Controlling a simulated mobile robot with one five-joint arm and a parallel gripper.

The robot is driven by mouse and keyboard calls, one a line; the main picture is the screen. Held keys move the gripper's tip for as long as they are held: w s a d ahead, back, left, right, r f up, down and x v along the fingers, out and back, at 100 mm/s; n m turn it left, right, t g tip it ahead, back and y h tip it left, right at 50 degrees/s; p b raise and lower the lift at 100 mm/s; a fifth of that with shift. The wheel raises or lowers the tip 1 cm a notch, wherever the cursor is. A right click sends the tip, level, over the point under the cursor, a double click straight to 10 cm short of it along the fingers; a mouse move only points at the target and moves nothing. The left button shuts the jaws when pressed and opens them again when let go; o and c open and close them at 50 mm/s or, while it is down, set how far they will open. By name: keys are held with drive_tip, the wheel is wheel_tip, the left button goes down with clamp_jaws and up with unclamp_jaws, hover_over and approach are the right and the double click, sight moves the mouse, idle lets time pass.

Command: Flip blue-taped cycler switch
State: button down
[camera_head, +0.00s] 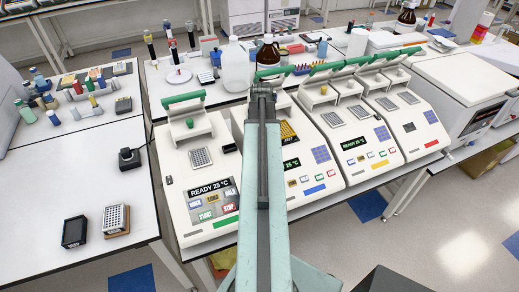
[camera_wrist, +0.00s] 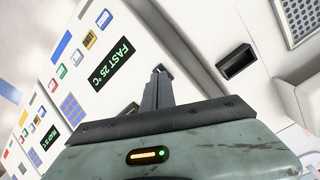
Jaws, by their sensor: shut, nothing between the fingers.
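The blue-taped cycler (camera_head: 335,171) is white and stands behind my arm in the head view, its left part hidden. Its blue tape (camera_head: 314,189) is on the front edge and seems to show as a blue strip (camera_wrist: 62,46) in the wrist view. Its display (camera_wrist: 113,63) reads FAST 25 °C. My gripper (camera_wrist: 161,70) is shut and empty over the white housing, right of that display; in the head view it is at the top of my arm (camera_head: 263,88). A small dark part (camera_wrist: 130,108) beside the fingers is partly hidden; I cannot tell whether it is the switch.
The green-taped cycler (camera_head: 200,157) stands left, with a black recessed fixture (camera_wrist: 237,62) near my gripper. Yellow-taped (camera_head: 362,140) and red-taped (camera_head: 415,118) cyclers stand right. Raised lids (camera_head: 328,67) and bottles (camera_head: 235,62) stand behind. The left table's middle (camera_head: 85,165) is clear.

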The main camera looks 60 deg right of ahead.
wheel_tip(320, 180, up, 4)
drive_tip(key=p, duration=0.3)
drive_tip(key=shift+r, duration=0.1)
idle(0.3)
drive_tip(key=w+a+n, duration=0.6)
drive_tip(key=w+a, duration=1.2)
drive_tip(key=a, duration=0.3)
drive_tip(key=w+a+n, duration=0.3)
drive_tip(key=a+n, duration=0.1)
drive_tip(key=a, duration=1.1)
drive_tip(key=w+a+n, duration=0.3)
drive_tip(key=a, duration=1.1)
drive_tip(key=f+b, duration=0.3)
drive_tip(key=f, duration=0.1)
drive_tip(key=s+f+b, duration=0.1)
drive_tip(key=f+b, duration=0.2)
drive_tip(key=b, duration=0.1)
drive_tip(key=s+f+b, duration=0.1)
drive_tip(key=f+b, duration=0.3)
drive_tip(key=shift+s+a+f, duration=0.15)
drive_tip(key=shift+a+f, duration=0.15)
drive_tip(key=shift+r, duration=0.15)
